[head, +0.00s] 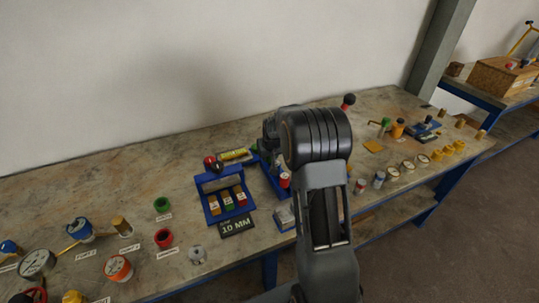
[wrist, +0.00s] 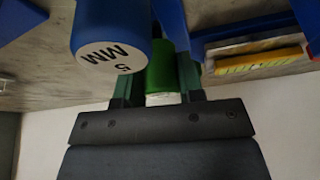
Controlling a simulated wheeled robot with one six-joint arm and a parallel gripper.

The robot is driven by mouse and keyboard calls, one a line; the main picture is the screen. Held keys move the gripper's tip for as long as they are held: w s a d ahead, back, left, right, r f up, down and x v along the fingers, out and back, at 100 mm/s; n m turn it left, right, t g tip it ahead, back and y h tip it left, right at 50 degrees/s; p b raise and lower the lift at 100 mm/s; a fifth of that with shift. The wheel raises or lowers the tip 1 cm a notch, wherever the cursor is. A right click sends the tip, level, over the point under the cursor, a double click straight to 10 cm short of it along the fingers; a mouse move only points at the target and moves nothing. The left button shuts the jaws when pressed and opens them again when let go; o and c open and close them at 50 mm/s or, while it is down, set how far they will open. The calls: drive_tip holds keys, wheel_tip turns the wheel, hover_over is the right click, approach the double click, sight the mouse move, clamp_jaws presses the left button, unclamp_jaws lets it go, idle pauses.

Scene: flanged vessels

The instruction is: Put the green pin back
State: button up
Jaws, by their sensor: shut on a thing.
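In the wrist view my gripper (wrist: 160,75) is shut on the green pin (wrist: 160,68), a green cylinder with a pale end between the two fingers. A blue cylinder marked "5 MM" (wrist: 112,35) stands close to the left finger and covers part of it. A blue part shows right behind the green pin, and I cannot tell if they touch. In the head view my arm hides the gripper and the green pin. Part of a blue holder (head: 268,178) shows beside the arm, with a red and white cylinder (head: 285,181) by it.
A yellow bar (wrist: 258,63) is at right in the wrist view.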

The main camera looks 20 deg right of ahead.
drive_tip(key=shift+f, duration=0.25)
drive_tip(key=o, duration=1)
drive_tip(key=shift+c, duration=0.2)
drive_tip(key=shift+r, duration=0.1)
drive_tip(key=d+v, duration=0.1)
drive_tip(key=v, duration=1.1)
drive_tip(key=s+a+n, duration=0.1)
drive_tip(key=s+a, duration=0.5)
drive_tip(key=s, duration=0.6)
drive_tip(key=s+a+r+n+g+y, duration=0.1)
drive_tip(key=s+a, duration=0.5)
drive_tip(key=s, duration=0.5)
drive_tip(key=shift+s+a+r, duration=0.25)
drive_tip(key=shift+s, duration=0.1)
